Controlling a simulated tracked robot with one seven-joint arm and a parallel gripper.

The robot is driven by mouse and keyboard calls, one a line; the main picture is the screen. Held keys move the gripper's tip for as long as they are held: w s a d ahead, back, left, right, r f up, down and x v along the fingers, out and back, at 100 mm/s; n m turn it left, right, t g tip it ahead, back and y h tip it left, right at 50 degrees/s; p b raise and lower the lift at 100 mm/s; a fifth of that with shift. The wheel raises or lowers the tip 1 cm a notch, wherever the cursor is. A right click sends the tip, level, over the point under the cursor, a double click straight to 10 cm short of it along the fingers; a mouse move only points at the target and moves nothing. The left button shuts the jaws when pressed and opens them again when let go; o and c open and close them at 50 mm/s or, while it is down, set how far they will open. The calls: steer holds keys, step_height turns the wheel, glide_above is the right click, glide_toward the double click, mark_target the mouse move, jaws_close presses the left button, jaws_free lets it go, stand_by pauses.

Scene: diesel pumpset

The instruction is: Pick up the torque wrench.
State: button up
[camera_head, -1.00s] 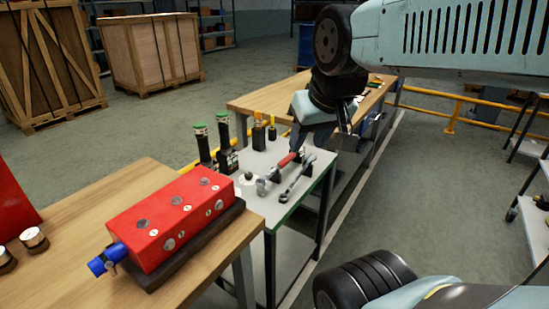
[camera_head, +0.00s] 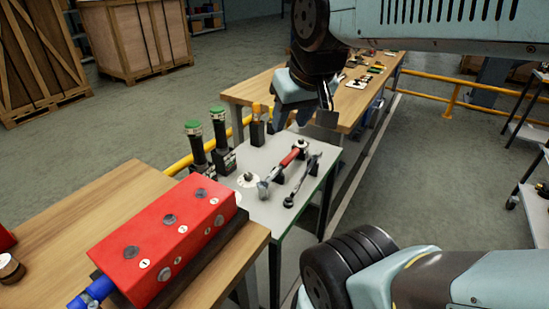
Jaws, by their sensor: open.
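Two long tools lie side by side on the grey-topped table (camera_head: 262,215). One is a silver tool with a red grip (camera_head: 290,158); the other is a dark metal wrench (camera_head: 303,180) to its right. I cannot tell for certain which is the torque wrench. My gripper (camera_head: 315,118) is open and empty. In the picture it shows just above the far ends of both tools, apparently apart from them. Its fingertips are small and partly unclear.
Black holders with green-topped tools (camera_head: 195,145) stand on the grey table's left side. A red block (camera_head: 165,232) sits on the near wooden bench (camera_head: 120,200). Another wooden bench (camera_head: 240,92) with small tools stands behind.

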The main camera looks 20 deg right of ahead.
steer(key=shift+o, duration=0.3)
steer(key=shift+a, duration=0.15)
steer(key=shift+o, duration=0.9)
steer(key=shift+w, duration=0.15)
steer(key=shift+o, duration=0.3)
steer(key=shift+w+d+f, duration=0.15)
steer(key=shift+w+d, duration=0.05)
steer(key=shift+w, duration=0.1)
steer(key=m+g+h, duration=0.3)
steer(key=m+h, duration=0.1)
steer(key=m, duration=0.7)
glide_above(283, 162)
steer(key=s+a, duration=0.2)
steer(key=a, duration=0.1)
step_height(283, 162, down, 23)
steer(key=x, duration=0.7)
steer(key=shift+a+f, duration=0.15)
steer(key=shift+f, duration=0.25)
steer(key=shift+x, duration=3.2)
